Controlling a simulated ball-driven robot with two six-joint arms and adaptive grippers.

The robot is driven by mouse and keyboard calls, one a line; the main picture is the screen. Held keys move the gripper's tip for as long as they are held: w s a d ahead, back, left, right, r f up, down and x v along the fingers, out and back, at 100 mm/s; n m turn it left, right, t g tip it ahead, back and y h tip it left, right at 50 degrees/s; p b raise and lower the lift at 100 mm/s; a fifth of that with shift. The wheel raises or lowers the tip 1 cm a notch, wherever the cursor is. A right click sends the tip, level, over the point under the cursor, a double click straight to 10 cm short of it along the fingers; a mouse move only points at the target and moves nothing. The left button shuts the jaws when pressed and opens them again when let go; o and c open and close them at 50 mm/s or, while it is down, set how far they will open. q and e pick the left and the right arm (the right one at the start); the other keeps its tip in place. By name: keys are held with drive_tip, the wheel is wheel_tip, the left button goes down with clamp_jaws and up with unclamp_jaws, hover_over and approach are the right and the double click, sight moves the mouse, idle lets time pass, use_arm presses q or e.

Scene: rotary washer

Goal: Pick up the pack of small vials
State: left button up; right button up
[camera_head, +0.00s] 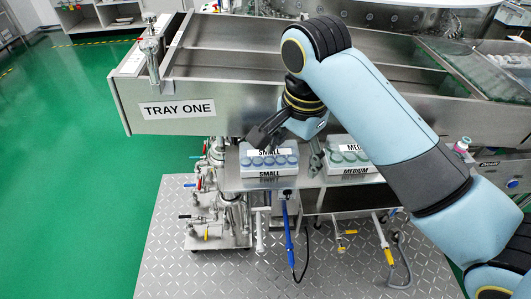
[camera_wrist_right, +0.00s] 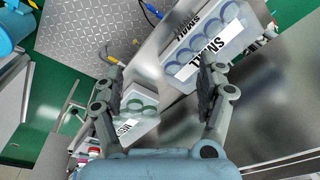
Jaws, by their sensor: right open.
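The pack of small vials (camera_head: 270,162) is a white box labelled SMALL with blue round tops, standing on a narrow steel shelf below the tray. In the right wrist view the pack (camera_wrist_right: 212,45) lies just beyond the fingertips, towards the upper right. My right gripper (camera_head: 290,140) is open and hangs above and beside the pack, partly covering its back edge. In the right wrist view its two fingers (camera_wrist_right: 161,88) are spread with nothing between them. My left gripper is not in view.
A similar pack labelled MEDIUM (camera_head: 345,158) with green tops stands right of the small pack. The steel trough labelled TRAY ONE (camera_head: 215,108) rises behind the shelf. A blue pen-like tool (camera_head: 288,235) hangs below.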

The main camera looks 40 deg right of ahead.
sight(269, 158)
drive_tip(key=w+r+m, duration=0.1)
drive_tip(key=w+m, duration=0.1)
drive_tip(key=w+r+m, duration=0.1)
drive_tip(key=w+m, duration=0.1)
drive_tip(key=m, duration=0.1)
drive_tip(key=w+r+m+g, duration=0.1)
drive_tip(key=w+m, duration=0.2)
drive_tip(key=shift+a+r, duration=0.3)
drive_tip(key=shift+r, duration=0.05)
drive_tip(key=shift+f, duration=0.25)
wheel_tip(269, 158, down, 4)
drive_tip(key=shift+r+b, duration=0.1)
drive_tip(key=shift+b, duration=0.2)
drive_tip(key=shift+a+f, duration=0.1)
drive_tip(key=shift+f, duration=0.55)
drive_tip(key=f, duration=0.1)
drive_tip(key=f+p, duration=0.1)
drive_tip(key=f, duration=0.2)
drive_tip(key=shift+s+a+f, duration=0.25)
drive_tip(key=shift+s, duration=0.05)
drive_tip(key=shift+f, duration=0.3)
drive_tip(key=c, duration=1.3)
drive_tip(key=shift+r, duration=0.2)
drive_tip(key=shift+c, duration=0.2)
